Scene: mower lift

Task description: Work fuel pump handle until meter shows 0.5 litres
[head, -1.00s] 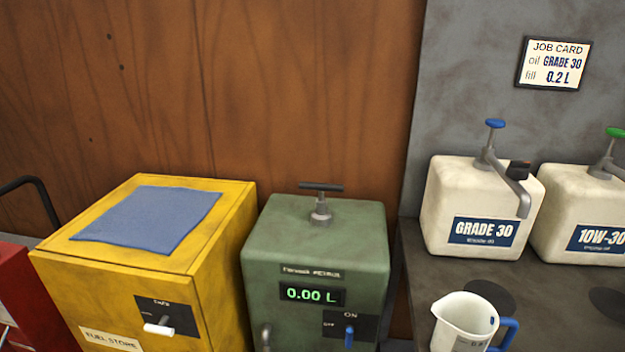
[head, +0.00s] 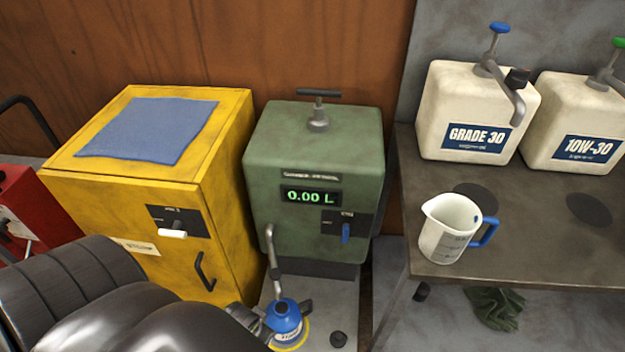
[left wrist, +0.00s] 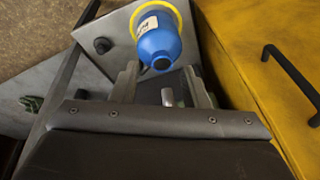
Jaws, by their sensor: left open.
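The green fuel pump (head: 315,150) has a T-shaped handle (head: 319,94) on top. Its meter (head: 311,197) reads 0.00 L. A blue lever (head: 346,232) sits beside the ON label. A grey spout (head: 273,250) hangs down its front above a blue bottle (head: 288,318) on a yellow ring. My left gripper (head: 268,318) is at the bottle, well below the handle. In the left wrist view, its open fingers (left wrist: 163,88) stand before the bottle (left wrist: 160,45); contact cannot be told. My right gripper is not in view.
A yellow fuel store (head: 150,190) with a blue cloth (head: 148,130) on top stands left of the pump. At right, a bench (head: 450,274) holds a measuring jug (head: 440,235) and two oil containers, GRADE 30 (head: 470,105) and 10W-30 (head: 580,120).

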